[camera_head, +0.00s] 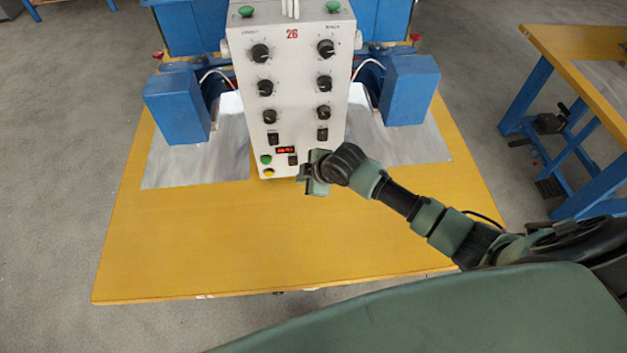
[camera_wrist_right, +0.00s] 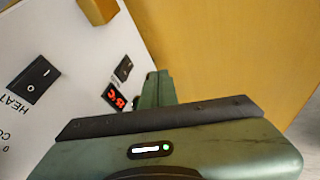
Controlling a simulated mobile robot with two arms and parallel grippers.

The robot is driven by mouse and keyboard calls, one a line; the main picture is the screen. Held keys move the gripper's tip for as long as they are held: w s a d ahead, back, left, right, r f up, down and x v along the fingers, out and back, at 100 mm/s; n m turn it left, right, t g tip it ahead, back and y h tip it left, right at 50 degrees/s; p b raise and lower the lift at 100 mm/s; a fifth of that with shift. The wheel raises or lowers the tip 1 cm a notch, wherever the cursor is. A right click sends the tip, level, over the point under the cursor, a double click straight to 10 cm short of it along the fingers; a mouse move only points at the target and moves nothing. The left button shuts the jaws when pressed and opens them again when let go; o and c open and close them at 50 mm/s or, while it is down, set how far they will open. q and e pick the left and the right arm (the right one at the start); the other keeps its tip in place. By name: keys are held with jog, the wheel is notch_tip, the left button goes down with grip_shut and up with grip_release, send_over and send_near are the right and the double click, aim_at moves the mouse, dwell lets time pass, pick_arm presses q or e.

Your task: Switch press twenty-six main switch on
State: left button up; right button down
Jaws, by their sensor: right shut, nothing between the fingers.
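The white control box of press 26 (camera_head: 297,100) stands on the yellow table, with the red number 26 at its top. A small black rocker switch (camera_head: 293,160) sits low on its front beside a lit red display (camera_head: 286,149). The same switch (camera_wrist_right: 123,68) shows in the right wrist view by the display (camera_wrist_right: 115,97); I cannot read its label or position. My right gripper (camera_head: 306,177) is shut and empty by the box's lower right corner, near this switch; I cannot tell whether it touches the box. In the wrist view its fingers (camera_wrist_right: 158,88) partly cover the panel. My left gripper is not in view.
Two larger black rockers (camera_head: 273,139) (camera_head: 323,134) sit higher on the panel; one (camera_wrist_right: 35,80) is labelled HEAT. Several black knobs are above. Green (camera_head: 266,159) and yellow (camera_head: 268,173) buttons are lower left. Blue blocks (camera_head: 178,106) (camera_head: 409,90) flank the box. The table front (camera_head: 250,240) is clear.

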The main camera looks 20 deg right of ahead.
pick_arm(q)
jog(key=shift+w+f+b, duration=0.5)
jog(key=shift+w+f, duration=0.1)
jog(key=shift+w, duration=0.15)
pick_arm(e)
jog(key=v, duration=0.5)
jog(key=shift+s+d, duration=0.1)
jog(key=shift+s, duration=0.45)
